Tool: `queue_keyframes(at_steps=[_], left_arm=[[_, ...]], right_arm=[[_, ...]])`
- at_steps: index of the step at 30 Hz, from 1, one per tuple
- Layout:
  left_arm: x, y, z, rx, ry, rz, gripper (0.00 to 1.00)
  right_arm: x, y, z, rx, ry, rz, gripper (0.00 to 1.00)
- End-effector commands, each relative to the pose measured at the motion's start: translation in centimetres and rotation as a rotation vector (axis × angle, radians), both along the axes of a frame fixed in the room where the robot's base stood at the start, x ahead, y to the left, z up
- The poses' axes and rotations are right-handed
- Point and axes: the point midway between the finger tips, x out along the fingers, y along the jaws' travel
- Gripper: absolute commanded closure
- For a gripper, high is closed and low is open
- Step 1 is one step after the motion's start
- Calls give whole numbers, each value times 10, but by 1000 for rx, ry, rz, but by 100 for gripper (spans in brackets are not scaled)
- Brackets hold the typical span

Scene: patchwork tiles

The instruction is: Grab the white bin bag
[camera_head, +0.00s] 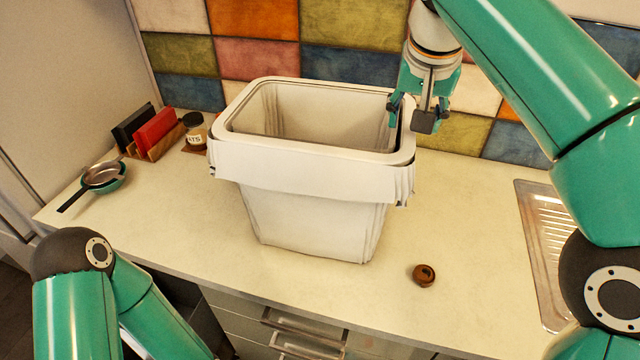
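The white bin bag (300,165) lines a pale bin on the counter, its top folded down over the rim as a wide band. The wall below the band (315,220) is also whitish, and I cannot tell if it is bin or bag. My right gripper (409,115) points down at the right rim. One finger is on the inner side and the other on the outer side, with the rim between them. The fingers are apart, and I see no clear grip on the bag. My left arm shows at the bottom left, but its gripper is out of view.
A small brown round object (424,275) lies right of the bin. A metal sink drainer (548,240) is at the right. A pan (100,175), a rack with red and black items (155,135) and a jar (195,130) stand at the left. The tiled wall is behind.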

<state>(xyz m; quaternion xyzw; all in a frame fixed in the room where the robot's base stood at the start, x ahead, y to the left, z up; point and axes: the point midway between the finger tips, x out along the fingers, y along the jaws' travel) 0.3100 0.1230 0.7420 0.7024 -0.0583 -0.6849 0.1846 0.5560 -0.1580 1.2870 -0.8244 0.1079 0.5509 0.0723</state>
Motion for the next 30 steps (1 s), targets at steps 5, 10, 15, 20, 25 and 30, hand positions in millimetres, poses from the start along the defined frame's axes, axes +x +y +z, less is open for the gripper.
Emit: queue_keyframes(at_steps=[5, 10, 15, 20, 25, 30], left_arm=[[0, 0, -2, 0, 0, 0, 60], [0, 0, -4, 0, 0, 0, 60], [0, 0, -4, 0, 0, 0, 60], [0, 0, -4, 0, 0, 0, 60], [0, 0, -4, 0, 0, 0, 60], [0, 0, -5, 0, 0, 0, 60]], right_arm=[[5, 0, -13, -1, 3, -1, 46], [15, -1, -36, -1, 4, -1, 46], [20, -2, -48, 1, 1, -1, 46], [21, -2, -49, 1, 1, 0, 46], [20, -2, -49, 1, 1, -1, 46], [20, -2, -50, 0, 1, 0, 46]])
